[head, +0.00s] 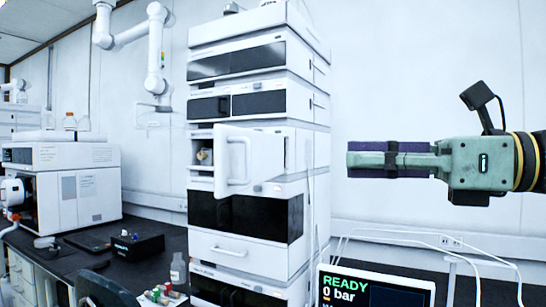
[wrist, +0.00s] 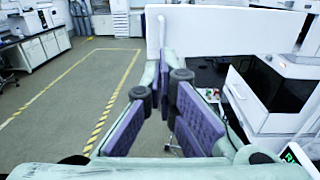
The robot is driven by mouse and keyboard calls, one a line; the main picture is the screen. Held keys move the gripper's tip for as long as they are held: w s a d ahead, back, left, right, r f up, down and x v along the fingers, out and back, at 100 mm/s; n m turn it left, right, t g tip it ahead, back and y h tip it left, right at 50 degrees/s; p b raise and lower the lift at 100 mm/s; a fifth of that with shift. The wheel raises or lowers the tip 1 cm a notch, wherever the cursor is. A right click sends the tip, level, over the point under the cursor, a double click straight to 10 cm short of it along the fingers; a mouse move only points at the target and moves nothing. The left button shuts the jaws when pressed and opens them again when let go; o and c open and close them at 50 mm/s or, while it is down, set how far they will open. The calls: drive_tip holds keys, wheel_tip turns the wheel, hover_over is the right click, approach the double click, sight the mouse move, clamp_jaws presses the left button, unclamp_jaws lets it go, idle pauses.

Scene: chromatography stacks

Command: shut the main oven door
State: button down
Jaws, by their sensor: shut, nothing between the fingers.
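The main oven door (head: 262,165) is a white panel with a vertical handle (head: 246,160), midway up the tall white instrument stack. It stands partly open, with the oven compartment (head: 201,157) showing at its left. My gripper (head: 348,159) is shut and empty, to the right of the door and apart from it in the head view, pointing left. In the wrist view, the gripper (wrist: 162,75) has a broad white panel (wrist: 230,30) just beyond and right of its fingertips. This looks like the door; whether they touch I cannot tell.
The stack's lower modules (head: 245,215) have dark fronts. A screen (head: 375,288) reading "READY 0 bar" stands at the lower right. A bottle (head: 178,268) and vials (head: 163,294) are on the dark bench. The wrist view shows open floor (wrist: 80,85) at left.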

drive_tip(key=p+x, duration=0.4)
drive_tip(key=x, duration=0.9)
drive_tip(key=shift+w+f, duration=0.2)
drive_tip(key=shift+w, duration=0.2)
